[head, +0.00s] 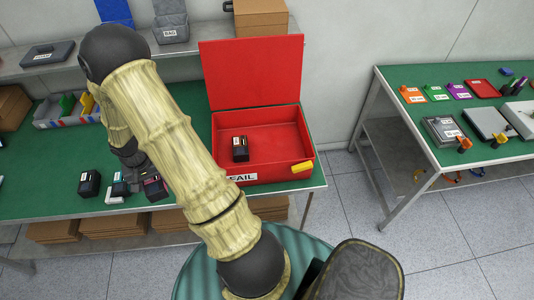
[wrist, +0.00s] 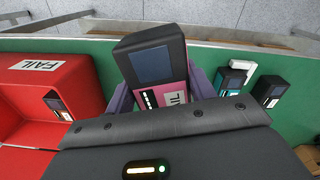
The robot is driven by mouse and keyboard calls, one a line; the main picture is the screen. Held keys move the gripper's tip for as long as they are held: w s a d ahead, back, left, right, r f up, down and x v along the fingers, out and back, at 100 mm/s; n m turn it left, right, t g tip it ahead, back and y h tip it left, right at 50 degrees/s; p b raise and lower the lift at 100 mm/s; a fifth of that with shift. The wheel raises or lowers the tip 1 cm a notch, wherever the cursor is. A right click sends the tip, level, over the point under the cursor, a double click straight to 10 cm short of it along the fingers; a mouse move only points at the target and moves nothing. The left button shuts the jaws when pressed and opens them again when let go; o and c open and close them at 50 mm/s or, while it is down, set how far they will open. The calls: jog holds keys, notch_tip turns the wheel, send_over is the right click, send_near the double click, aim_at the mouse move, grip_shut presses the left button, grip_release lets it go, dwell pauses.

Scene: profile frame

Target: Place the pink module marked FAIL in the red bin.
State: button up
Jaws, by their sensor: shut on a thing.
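The pink module (wrist: 161,62) is a dark block with a blue-grey screen and a pink label, its text only partly visible. My gripper (wrist: 163,93) is shut on it, with a purple finger on each side. In the head view the pink module (head: 155,189) is at the green table's front edge, left of the bin and partly behind my arm; I cannot tell whether it touches the table. The red bin (head: 290,177) has its lid raised and a FAIL label in front. It also shows at the left of the wrist view (wrist: 90,75).
A dark module (head: 240,149) lies inside the red bin. Two more modules (head: 89,184) (head: 118,190) stand left of the pink one. A yellow latch (head: 302,167) is on the bin's front. A shelf (head: 45,66) runs behind; a second green table (head: 440,100) is at right.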

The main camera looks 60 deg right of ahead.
jog(key=a+f+n+b, duration=0.3)
jog(key=a+f+b, duration=0.1)
jog(key=f, duration=0.5)
jog(key=a+f+n+b, duration=0.4)
jog(key=a+f+b, duration=0.1)
jog(key=f, duration=0.3)
jog(key=shift+f+b, duration=0.35)
jog(key=shift+b, duration=0.05)
jog(key=shift+s+d, duration=0.1)
jog(key=shift+s, duration=0.1)
